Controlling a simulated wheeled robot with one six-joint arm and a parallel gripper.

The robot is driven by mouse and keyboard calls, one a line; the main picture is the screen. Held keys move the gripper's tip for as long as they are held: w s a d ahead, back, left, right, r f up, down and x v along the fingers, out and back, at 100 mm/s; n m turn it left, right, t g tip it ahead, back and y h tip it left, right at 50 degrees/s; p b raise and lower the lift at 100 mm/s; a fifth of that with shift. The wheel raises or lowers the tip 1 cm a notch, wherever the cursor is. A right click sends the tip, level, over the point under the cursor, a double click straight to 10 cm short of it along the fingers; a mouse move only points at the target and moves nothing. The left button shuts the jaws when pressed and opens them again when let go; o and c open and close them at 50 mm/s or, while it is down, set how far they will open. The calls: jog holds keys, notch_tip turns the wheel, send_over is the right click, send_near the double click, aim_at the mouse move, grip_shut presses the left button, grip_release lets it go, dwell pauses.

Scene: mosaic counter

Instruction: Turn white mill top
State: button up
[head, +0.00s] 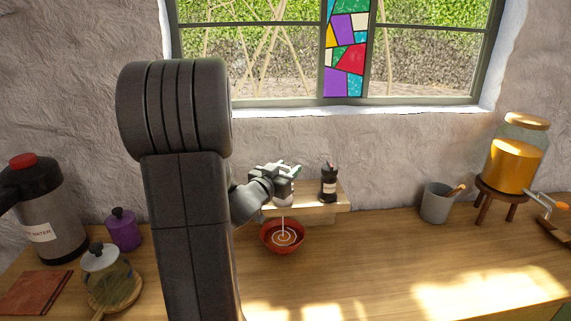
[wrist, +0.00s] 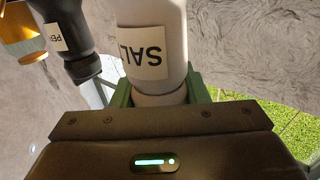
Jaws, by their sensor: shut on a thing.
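The white mill (head: 284,198) is upright at the small wooden shelf, with its lower part showing below my gripper (head: 282,172) in the head view. In the wrist view the white mill (wrist: 152,30) carries a label reading SALT, seen upside down. My gripper (wrist: 160,92) is shut on the narrower top end of the mill, with a green finger on each side. A thin white line runs down below the mill to a red bowl (head: 267,243) on the counter. The bowl holds a white and red swirl. The fingertips are partly hidden in the head view.
A black mill (head: 328,184) stands close to the right on the shelf (head: 320,208), also in the wrist view (wrist: 68,28). A grey cup (head: 435,203) and a juice dispenser (head: 512,160) stand further right. The counter's front right is clear.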

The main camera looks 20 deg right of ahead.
jog(key=shift+m+g+h, duration=0.4)
jog(key=shift+g, duration=0.1)
jog(key=o, duration=1)
jog(key=shift+s, duration=0.1)
jog(key=b+v, duration=0.1)
jog(key=v, duration=1.2)
jog(key=shift+s+a, duration=0.15)
jog(key=shift+a, duration=0.2)
